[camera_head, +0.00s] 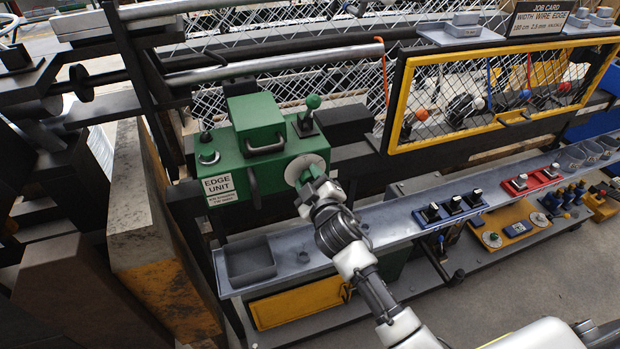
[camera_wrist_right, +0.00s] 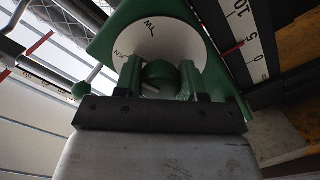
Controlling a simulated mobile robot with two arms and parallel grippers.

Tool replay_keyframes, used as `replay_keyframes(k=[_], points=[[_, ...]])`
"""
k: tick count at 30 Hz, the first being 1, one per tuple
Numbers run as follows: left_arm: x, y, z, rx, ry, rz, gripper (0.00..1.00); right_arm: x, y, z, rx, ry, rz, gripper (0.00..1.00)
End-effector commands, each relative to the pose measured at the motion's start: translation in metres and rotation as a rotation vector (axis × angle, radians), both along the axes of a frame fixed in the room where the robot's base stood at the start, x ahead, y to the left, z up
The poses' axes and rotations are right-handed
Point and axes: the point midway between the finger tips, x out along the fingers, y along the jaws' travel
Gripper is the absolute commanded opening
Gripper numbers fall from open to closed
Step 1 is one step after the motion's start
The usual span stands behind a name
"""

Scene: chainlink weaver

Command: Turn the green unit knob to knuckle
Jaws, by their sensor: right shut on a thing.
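The green edge unit (camera_head: 258,140) stands at the left of the bench in the head view, with an "EDGE UNIT" label (camera_head: 219,189) on its front. A white round dial (camera_head: 300,163) sits at its right front corner. My right gripper (camera_head: 309,181) reaches this dial from below. In the right wrist view its two fingers are shut on the round green knob (camera_wrist_right: 160,72) in front of the white dial (camera_wrist_right: 159,39). Short black letters show on the dial, upside down. I cannot tell which mark the knob points to. My left gripper is not in view.
A green ball-topped lever (camera_head: 312,108) stands behind the dial, and a dark handle (camera_head: 253,187) is on the unit's front. A grey ledge (camera_head: 400,222) with switches runs right. A yellow-framed mesh guard (camera_head: 400,92) and a job card (camera_head: 541,19) are at the back right.

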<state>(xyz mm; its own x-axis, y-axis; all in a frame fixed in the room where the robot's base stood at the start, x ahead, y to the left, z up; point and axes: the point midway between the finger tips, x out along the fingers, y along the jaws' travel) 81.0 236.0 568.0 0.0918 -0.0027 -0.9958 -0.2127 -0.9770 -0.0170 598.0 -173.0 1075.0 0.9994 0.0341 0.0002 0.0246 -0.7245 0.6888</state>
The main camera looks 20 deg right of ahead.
Motion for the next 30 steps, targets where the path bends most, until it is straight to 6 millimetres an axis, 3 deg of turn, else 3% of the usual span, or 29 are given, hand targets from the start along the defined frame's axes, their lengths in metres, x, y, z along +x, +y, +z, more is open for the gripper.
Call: replay_keyframes(k=[12, 30], points=[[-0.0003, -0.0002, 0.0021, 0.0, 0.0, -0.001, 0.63, 0.0, 0.0, 0.0001, -0.236, -0.008, 0.001, 0.16], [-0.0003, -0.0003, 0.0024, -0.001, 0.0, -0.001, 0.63, 0.0, -0.0002, 0.0001, -0.285, -0.009, 0.001, 0.16]])
